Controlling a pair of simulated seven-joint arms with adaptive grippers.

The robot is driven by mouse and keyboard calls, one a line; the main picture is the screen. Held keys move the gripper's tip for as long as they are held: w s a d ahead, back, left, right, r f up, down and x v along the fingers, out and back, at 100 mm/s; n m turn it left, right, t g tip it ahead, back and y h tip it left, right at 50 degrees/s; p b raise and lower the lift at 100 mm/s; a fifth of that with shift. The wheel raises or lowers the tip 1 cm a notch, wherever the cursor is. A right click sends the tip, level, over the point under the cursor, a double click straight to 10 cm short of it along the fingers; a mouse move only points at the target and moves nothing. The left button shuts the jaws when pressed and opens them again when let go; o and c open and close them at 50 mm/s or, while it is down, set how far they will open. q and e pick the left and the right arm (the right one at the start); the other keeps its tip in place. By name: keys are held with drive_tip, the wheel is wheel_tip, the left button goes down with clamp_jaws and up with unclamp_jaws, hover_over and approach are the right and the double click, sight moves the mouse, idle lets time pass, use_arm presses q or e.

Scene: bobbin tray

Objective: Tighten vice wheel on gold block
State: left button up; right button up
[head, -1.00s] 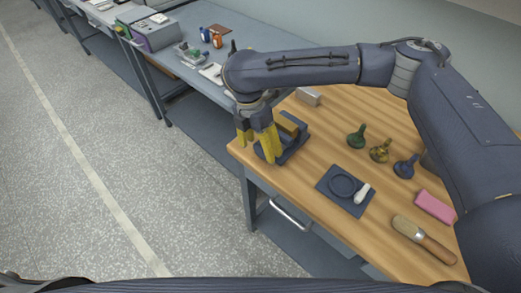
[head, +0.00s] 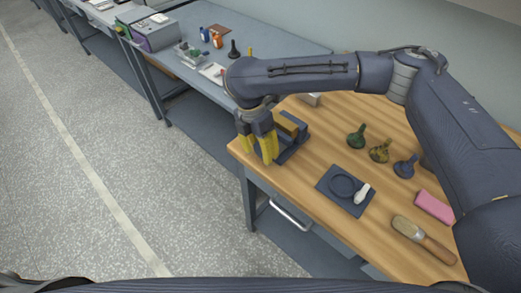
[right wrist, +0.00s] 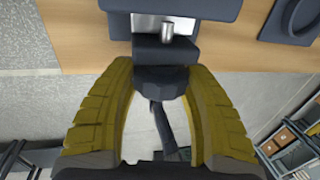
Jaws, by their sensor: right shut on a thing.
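The dark vice (head: 294,145) stands at the near left corner of the wooden bench, with the gold block (head: 288,122) showing in it beside my gripper. My right gripper (head: 258,157) has yellow fingers and reaches down at the vice's left end. In the right wrist view its fingers (right wrist: 160,112) lie on both sides of the dark vice wheel (right wrist: 160,82) and are shut on it. A dark handle (right wrist: 163,128) sticks out from the wheel between the fingers. The fingers hide most of the wheel in the head view. My left gripper is not in view.
On the bench (head: 310,185) are a dark mat (head: 329,198) with a ring, a white piece (head: 362,192), green, gold and blue knobbed tools (head: 379,151), a pink block (head: 434,207) and a brush (head: 423,239). A grey table (head: 275,45) with small items stands behind.

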drive_tip(key=shift+c, duration=0.8)
drive_tip(key=shift+s+d+t+y, duration=0.1)
drive_tip(key=shift+t+y, duration=0.9)
drive_tip(key=shift+y, duration=0.1)
drive_tip(key=t+y, duration=0.2)
drive_tip(key=y, duration=0.1)
drive_tip(key=shift+s+f+t, duration=0.1)
drive_tip(key=shift+t, duration=0.3)
drive_tip(key=shift+f+t+y, duration=0.1)
drive_tip(key=shift+t+y, duration=0.8)
drive_tip(key=shift+y, duration=0.3)
drive_tip(key=shift+t+y, duration=0.5)
drive_tip(key=shift+y, duration=0.1)
